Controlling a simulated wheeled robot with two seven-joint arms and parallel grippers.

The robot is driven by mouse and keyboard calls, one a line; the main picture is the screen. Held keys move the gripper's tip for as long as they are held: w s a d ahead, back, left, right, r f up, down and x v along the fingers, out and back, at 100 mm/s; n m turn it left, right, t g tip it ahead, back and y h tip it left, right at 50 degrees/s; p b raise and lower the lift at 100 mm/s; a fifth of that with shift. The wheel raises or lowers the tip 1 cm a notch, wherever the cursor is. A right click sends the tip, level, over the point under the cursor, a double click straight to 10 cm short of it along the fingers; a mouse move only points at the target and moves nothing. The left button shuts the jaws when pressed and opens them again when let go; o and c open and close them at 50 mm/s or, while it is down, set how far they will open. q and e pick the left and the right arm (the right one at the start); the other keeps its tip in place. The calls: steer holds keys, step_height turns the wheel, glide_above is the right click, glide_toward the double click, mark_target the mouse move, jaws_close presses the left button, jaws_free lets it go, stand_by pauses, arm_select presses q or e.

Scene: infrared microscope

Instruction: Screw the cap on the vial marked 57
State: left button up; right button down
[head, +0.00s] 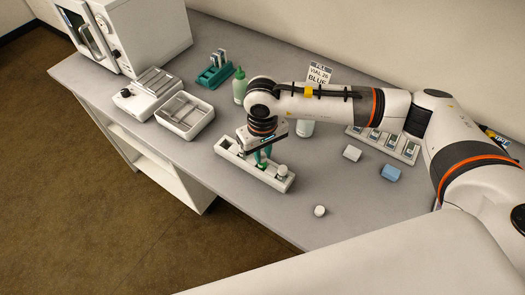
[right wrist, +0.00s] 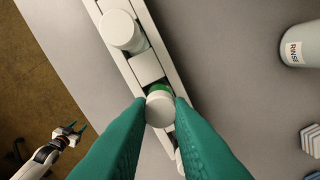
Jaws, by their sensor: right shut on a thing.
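My right gripper (head: 262,158) reaches down over the white vial rack (head: 246,169). In the right wrist view its teal fingers (right wrist: 160,112) are shut on a round white cap (right wrist: 159,109). A vial with green (right wrist: 159,88) shows just beneath this cap, in the rack; whether the cap is seated on it I cannot tell. No number 57 is readable. Another white-capped vial (right wrist: 120,31) stands in the rack, also seen in the head view (head: 282,171). My left gripper (right wrist: 74,131) shows small in the right wrist view, fingers apart and empty.
A loose white cap (head: 319,211) lies on the table in front. A sign (head: 319,74), bottles (head: 239,86), a teal rack (head: 214,73) and a grey tray (head: 185,114) stand behind or left.

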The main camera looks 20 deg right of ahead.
steer(key=shift+f+b, duration=0.15)
steer(key=shift+b, duration=0.55)
stand_by(1.0)
steer(key=m+b, duration=0.2)
steer(key=m, duration=0.1)
steer(key=shift+f, duration=0.3)
steer(key=m+b, duration=0.1)
steer(key=m, duration=0.3)
steer(key=m+b, duration=0.2)
steer(key=m, duration=0.2)
steer(key=shift+a, duration=0.1)
steer(key=m+b, duration=0.1)
steer(key=m, duration=0.5)
steer(key=shift+m+b, duration=0.3)
steer(key=shift+m, duration=0.1)
steer(key=m+b, duration=0.1)
steer(key=m, duration=0.5)
steer(key=shift+w+r, duration=0.1)
steer(key=m, duration=0.6)
steer(key=shift+r, duration=0.1)
steer(key=c, duration=1.2)
jaws_free()
steer(key=shift+c, duration=0.2)
